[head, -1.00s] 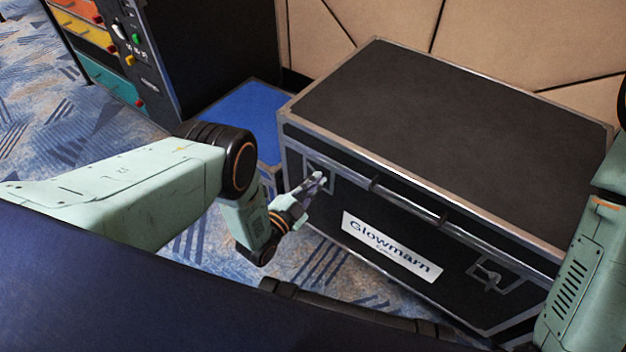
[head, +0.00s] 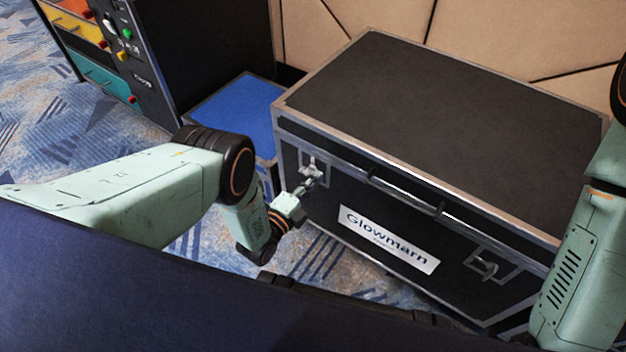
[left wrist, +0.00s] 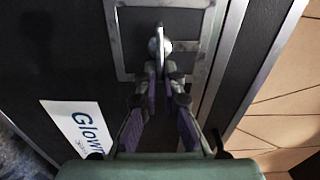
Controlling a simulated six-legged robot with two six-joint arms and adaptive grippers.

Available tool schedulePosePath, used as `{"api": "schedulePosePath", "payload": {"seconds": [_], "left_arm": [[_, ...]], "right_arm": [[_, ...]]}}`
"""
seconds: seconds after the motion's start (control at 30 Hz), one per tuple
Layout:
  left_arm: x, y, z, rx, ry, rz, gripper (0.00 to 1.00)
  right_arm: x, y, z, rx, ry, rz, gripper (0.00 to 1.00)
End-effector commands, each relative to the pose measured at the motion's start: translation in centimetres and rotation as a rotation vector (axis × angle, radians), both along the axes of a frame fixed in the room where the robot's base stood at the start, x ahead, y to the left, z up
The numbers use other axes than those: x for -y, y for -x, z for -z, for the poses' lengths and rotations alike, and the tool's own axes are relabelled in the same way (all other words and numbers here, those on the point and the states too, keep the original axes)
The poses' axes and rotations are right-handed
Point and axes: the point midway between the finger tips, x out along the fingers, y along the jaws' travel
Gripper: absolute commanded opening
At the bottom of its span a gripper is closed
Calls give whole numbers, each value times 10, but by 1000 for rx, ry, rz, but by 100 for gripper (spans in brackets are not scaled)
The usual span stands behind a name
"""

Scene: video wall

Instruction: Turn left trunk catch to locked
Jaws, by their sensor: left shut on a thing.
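The black trunk (head: 450,110) with metal edges and a "Glowmarn" label stands in front of my body in the head view. Its left catch (head: 312,168) sits in a metal plate near the front's left end. In the left wrist view the catch (left wrist: 158,44) shows at the fingertips. My left gripper (head: 308,180) is shut on the catch; its fingers (left wrist: 161,72) close around the catch's handle and partly hide it. The right catch (head: 486,266) sits on the front's right end. My right arm shows at the right edge, its gripper out of view.
A long bar handle (head: 405,194) runs along the trunk's front between the catches. A blue-topped case (head: 235,112) stands left of the trunk. A black cabinet (head: 200,50) with coloured drawers stands behind it. Patterned carpet lies below.

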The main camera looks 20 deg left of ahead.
Motion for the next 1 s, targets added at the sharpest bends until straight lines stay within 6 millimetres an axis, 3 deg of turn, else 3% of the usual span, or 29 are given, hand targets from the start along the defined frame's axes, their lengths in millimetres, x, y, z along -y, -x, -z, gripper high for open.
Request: {"api": "schedulePosePath", "payload": {"seconds": [0.67,0.7,1.0], "left_arm": [[-1,2,4,16,-60,-2,0],[-1,2,4,16,-60,-2,7],[-1,1,2,19,-59,-1,29]], "right_arm": [[0,0,1,0,0,0,0],[0,0,1,0,0,0,0],[0,0,1,0,0,0,0]]}}
